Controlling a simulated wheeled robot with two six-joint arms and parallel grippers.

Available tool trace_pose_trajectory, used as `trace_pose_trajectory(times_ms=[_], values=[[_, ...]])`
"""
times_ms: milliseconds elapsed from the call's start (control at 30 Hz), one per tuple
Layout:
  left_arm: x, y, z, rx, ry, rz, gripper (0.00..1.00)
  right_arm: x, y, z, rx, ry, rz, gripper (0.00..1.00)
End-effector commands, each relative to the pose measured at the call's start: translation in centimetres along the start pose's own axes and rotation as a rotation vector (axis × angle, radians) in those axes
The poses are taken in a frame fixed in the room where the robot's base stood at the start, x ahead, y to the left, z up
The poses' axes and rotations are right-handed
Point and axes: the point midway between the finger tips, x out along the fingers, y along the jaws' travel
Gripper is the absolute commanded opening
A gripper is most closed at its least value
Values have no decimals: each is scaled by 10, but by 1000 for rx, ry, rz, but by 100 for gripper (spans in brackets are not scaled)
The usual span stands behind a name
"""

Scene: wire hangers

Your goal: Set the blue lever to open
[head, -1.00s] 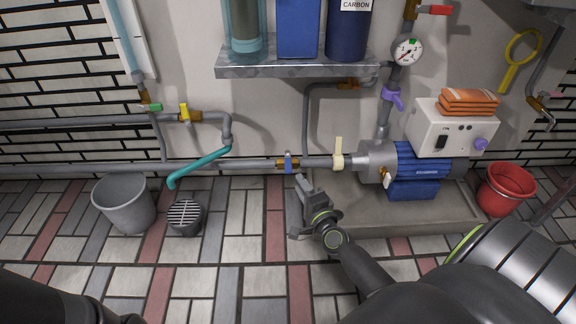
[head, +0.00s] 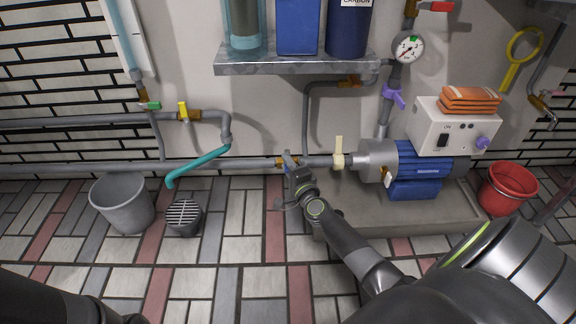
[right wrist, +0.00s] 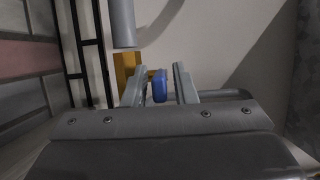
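The blue lever (right wrist: 159,86) sits on a brass valve (head: 281,163) in the low grey pipe along the wall. In the right wrist view it stands between the two fingers of my right gripper (right wrist: 159,88), with a gap on each side. The right gripper (head: 290,161) is open at the valve in the head view, where it hides much of the lever. Part of the brass valve body also shows in the right wrist view (right wrist: 128,68). My left gripper is not in view.
A cream lever (head: 339,153) and a blue pump (head: 418,165) are just right of the valve. A teal hose (head: 198,166), grey bucket (head: 122,205) and floor drain (head: 183,217) are to the left. A shelf (head: 297,68) hangs above. A red bucket (head: 508,189) stands right.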

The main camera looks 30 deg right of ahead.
Motion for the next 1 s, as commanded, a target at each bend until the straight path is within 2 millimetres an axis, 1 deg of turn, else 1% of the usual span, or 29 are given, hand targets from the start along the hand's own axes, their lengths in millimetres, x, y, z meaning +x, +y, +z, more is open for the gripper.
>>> trace_pose_trajectory(times_ms=[33,167,200,567,733,900,1000], values=[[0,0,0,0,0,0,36,0,0,0,0,0,0,18],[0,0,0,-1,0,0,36,0,0,0,0,0,0,1],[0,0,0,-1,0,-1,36,0,0,0,0,0,0,0],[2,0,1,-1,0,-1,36,0,0,0,0,7,1,0],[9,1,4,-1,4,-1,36,2,-2,2,3,46,1,0],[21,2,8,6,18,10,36,4,-4,7,4,130,2,0],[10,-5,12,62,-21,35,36,6,-4,10,4,194,2,0]])
